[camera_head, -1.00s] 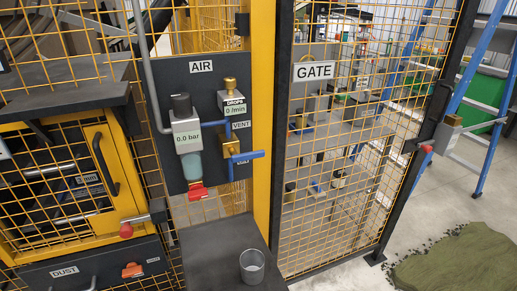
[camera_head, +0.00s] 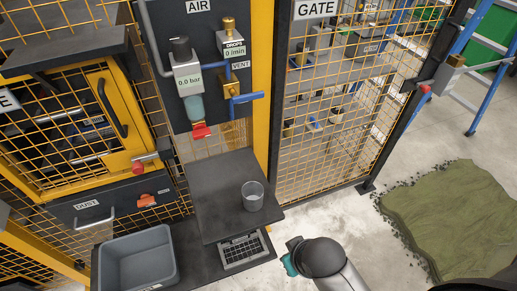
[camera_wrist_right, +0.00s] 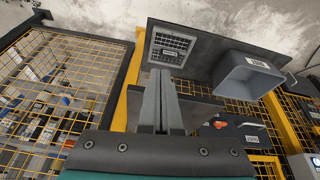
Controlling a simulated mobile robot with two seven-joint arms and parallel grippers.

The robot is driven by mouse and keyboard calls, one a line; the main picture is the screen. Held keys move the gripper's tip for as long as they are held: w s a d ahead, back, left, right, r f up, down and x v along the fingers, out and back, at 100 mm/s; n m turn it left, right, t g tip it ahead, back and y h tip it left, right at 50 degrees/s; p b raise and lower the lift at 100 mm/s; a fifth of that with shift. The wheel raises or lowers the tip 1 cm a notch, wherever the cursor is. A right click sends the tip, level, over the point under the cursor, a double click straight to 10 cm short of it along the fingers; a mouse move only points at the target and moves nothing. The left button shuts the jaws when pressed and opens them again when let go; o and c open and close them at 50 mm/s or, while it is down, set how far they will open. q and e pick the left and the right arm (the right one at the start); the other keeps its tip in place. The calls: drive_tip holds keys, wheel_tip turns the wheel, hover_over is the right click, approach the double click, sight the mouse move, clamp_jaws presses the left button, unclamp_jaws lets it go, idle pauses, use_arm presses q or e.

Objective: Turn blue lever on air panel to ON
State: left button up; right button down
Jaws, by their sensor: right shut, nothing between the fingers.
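The black air panel (camera_head: 213,50) hangs at the upper middle of the head view, its AIR label at the top edge. The blue lever (camera_head: 247,98) is on its lower right, lying roughly horizontal and pointing right below the VENT label. A gauge reads 0.0 bar. My right arm comes in from the bottom of the head view, below and right of the panel, clear of the lever. In the right wrist view my right gripper (camera_wrist_right: 160,75) is shut and empty, its fingers together. The lever is not clearly visible there. My left gripper is not in view.
A grey bin (camera_head: 138,262) and a grille (camera_head: 243,250) are lower down. The yellow mesh gate (camera_head: 315,150) is to the right. A green turf piece (camera_head: 455,215) lies on the floor.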

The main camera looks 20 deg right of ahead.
drive_tip(key=w+d+r+t, duration=0.1)
drive_tip(key=w+r+t, duration=0.7)
drive_tip(key=w+r, duration=0.2)
drive_tip(key=w+d+r+m+t+p, duration=0.1)
drive_tip(key=w+r+t, duration=0.8)
drive_tip(key=r, duration=0.6)
drive_tip(key=shift+w+d+r+m+t+y, duration=0.3)
drive_tip(key=shift+w+d, duration=0.05)
drive_tip(key=shift+w, duration=0.35)
drive_tip(key=p+x, duration=0.1)
drive_tip(key=x, duration=0.9)
wheel_tip(320, 180, down, 4)
drive_tip(key=shift+f, duration=0.1)
drive_tip(key=shift+d, duration=0.1)
